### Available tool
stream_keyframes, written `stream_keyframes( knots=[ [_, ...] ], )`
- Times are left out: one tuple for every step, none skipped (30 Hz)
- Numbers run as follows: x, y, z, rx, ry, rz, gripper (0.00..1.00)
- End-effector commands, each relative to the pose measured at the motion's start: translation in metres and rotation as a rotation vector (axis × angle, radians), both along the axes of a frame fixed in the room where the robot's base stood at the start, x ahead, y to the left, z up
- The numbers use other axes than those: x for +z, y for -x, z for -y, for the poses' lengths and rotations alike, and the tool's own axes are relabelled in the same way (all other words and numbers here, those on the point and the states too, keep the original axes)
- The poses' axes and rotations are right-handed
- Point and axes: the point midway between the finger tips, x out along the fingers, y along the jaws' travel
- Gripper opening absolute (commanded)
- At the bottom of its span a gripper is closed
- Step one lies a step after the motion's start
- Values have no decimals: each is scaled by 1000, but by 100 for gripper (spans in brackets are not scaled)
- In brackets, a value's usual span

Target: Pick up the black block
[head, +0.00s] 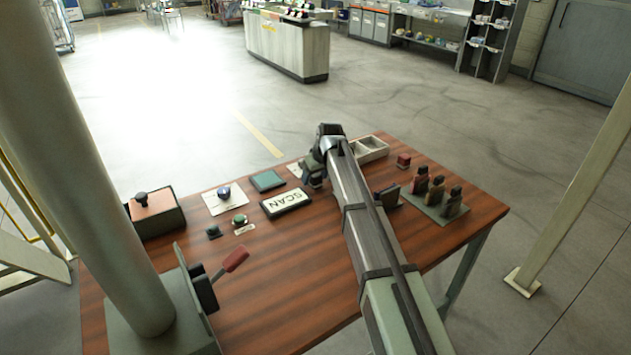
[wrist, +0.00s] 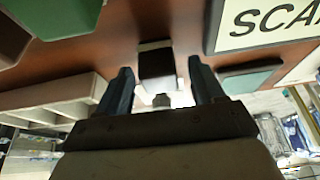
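In the wrist view, a black block (wrist: 157,66) with pale edges lies on the brown table top, just past the fingertips and roughly between them. My gripper (wrist: 160,82) is open. One finger is on each side of the block's line, with visible gaps and no clear contact. In the head view my gripper (head: 314,172) is low over the far part of the table. The block I see between the fingers cannot be made out there, likely hidden by the gripper. Another small dark block (head: 213,231) lies at the table's left.
A SCAN sign (head: 287,203) and a teal pad (head: 268,181) lie left of my gripper. A pale tray (head: 371,149) is close on its right. A small red block (head: 403,160) and a stand with several figures (head: 437,202) are farther right. The near table middle is clear.

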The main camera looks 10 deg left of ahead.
Motion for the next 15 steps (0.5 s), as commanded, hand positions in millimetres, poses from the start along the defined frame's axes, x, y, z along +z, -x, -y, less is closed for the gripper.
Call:
stream_keyframes(
  knots=[
    [0, 0, 0, 0, 0, 0, 62],
    [0, 0, 0, 0, 0, 0, 59],
    [0, 0, 0, 0, 0, 0, 56],
    [0, 0, 0, 0, 0, 0, 53],
    [0, 0, 0, 0, 0, 0, 50],
    [0, 0, 0, 0, 0, 0, 46],
    [0, 0, 0, 0, 0, 0, 43],
    [0, 0, 0, 0, 0, 0, 40],
    [0, 0, 0, 0, 0, 0, 36],
    [0, 0, 0, 0, 0, 0, 34],
    [0, 0, 0, 0, 0, 0, 31],
    [0, 0, 0, 0, 0, 0, 27],
    [0, 0, 0, 0, 0, 0, 24],
    [0, 0, 0, 0, 0, 0, 21],
    [0, 0, 0, 0, 0, 0, 17]
  ],
)
